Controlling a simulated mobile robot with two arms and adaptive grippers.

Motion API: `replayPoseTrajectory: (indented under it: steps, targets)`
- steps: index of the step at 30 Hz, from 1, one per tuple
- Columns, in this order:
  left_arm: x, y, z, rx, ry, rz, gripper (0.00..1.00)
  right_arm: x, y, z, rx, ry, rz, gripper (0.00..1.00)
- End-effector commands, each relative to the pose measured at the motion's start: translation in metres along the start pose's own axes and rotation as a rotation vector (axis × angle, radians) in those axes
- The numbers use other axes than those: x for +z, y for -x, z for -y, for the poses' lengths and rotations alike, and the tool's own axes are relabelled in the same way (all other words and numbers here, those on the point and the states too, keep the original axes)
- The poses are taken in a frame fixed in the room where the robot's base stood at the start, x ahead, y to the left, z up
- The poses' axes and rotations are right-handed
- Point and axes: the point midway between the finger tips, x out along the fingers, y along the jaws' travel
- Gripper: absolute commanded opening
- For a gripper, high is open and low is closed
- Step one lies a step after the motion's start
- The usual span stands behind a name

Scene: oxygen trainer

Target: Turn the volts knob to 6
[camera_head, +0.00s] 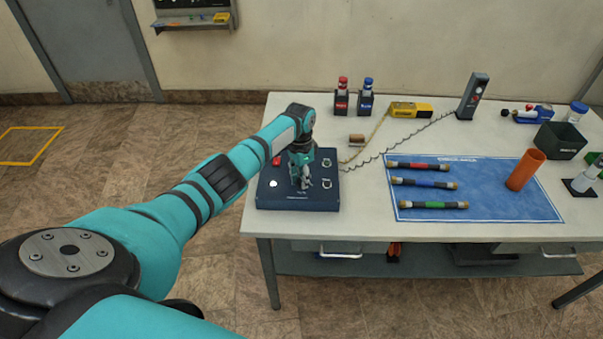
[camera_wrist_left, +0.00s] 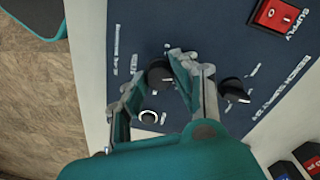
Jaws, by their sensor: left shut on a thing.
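The dark blue bench supply panel (camera_head: 268,198) lies on the table, with a red supply switch (camera_wrist_left: 281,14) in one corner. My left gripper (camera_head: 303,183) points down over the middle of the panel. In the left wrist view, its fingers (camera_wrist_left: 155,78) are on either side of a black knob (camera_wrist_left: 159,74), shut on it. A second black knob (camera_wrist_left: 234,90) with a light pointer mark stands just outside the right finger. The knob labels and scale numbers are too small to read, so I cannot tell the setting. My right gripper is not in view.
A small brown block (camera_head: 357,140) and a curly cable (camera_head: 400,140) are right of the panel. A blue mat (camera_head: 480,200) holds several striped tubes and an orange cylinder (camera_head: 526,169). The table's front edge is just below the panel.

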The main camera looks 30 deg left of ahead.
Motion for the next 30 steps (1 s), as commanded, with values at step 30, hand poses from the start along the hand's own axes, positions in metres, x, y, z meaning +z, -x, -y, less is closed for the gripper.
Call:
replayPoseTrajectory:
  steps: [30]
  targets:
    - [0.000,0.004,0.001,-0.001,0.952,-0.047,0.00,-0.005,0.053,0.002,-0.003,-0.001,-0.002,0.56]
